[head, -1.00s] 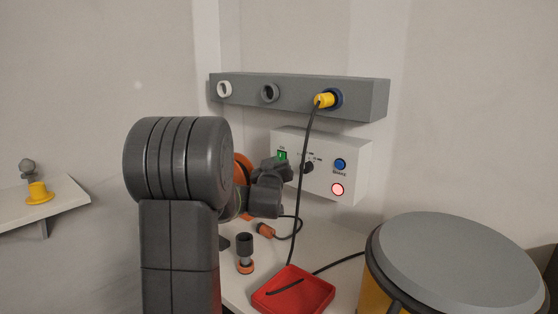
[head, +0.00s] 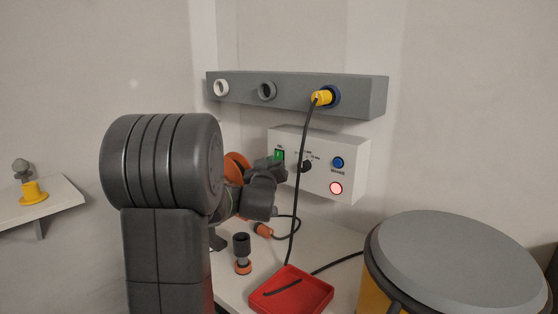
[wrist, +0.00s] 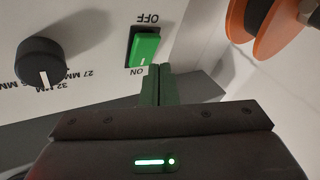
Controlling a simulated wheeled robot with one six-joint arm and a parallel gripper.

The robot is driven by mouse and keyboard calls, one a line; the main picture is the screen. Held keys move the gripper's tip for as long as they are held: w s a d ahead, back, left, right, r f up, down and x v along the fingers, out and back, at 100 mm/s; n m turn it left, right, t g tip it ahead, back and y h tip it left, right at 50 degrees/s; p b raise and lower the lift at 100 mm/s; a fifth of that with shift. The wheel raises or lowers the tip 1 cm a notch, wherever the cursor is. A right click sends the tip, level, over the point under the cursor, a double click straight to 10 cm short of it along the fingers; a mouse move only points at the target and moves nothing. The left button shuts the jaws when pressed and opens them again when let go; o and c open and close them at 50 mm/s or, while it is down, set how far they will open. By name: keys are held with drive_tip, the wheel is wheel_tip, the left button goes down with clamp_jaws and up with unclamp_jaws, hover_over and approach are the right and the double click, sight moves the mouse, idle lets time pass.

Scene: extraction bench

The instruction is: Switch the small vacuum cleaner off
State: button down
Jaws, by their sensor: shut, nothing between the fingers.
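A white control box (head: 352,165) is on the wall below a grey rail. Its green rocker switch (head: 279,154) also shows in the wrist view (wrist: 145,47), between an OFF label at the top and an ON label at the bottom. The green face is visible. My gripper (wrist: 158,70) is shut and empty, its fingertips at the ON end of the switch. I cannot tell whether they touch it. In the head view my gripper (head: 277,164) is just below the switch. A drum with a grey lid (head: 460,265), perhaps the vacuum cleaner, stands at the right.
The box has a black knob (wrist: 54,62), a blue button (head: 338,162) and a lit red lamp (head: 336,188). A cable hangs from the yellow plug (head: 321,97) past the box. An orange disc (wrist: 250,22) is near my gripper. A red tray (head: 312,299) lies below.

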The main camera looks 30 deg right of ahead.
drive_tip(key=shift+s+a+r, duration=0.1)
drive_tip(key=shift+s+a, duration=0.15)
drive_tip(key=shift+a, duration=0.55)
drive_tip(key=shift+s+a+r, duration=0.1)
drive_tip(key=shift+s+a, duration=0.15)
drive_tip(key=shift+a, duration=0.5)
drive_tip(key=a+p, duration=0.1)
drive_tip(key=s+a+p, duration=0.1)
drive_tip(key=a, duration=0.1)
drive_tip(key=s+a+p, duration=0.1)
drive_tip(key=p, duration=0.1)
drive_tip(key=shift+a+r, duration=0.2)
drive_tip(key=shift+r, duration=0.2)
drive_tip(key=shift+d, duration=0.15)
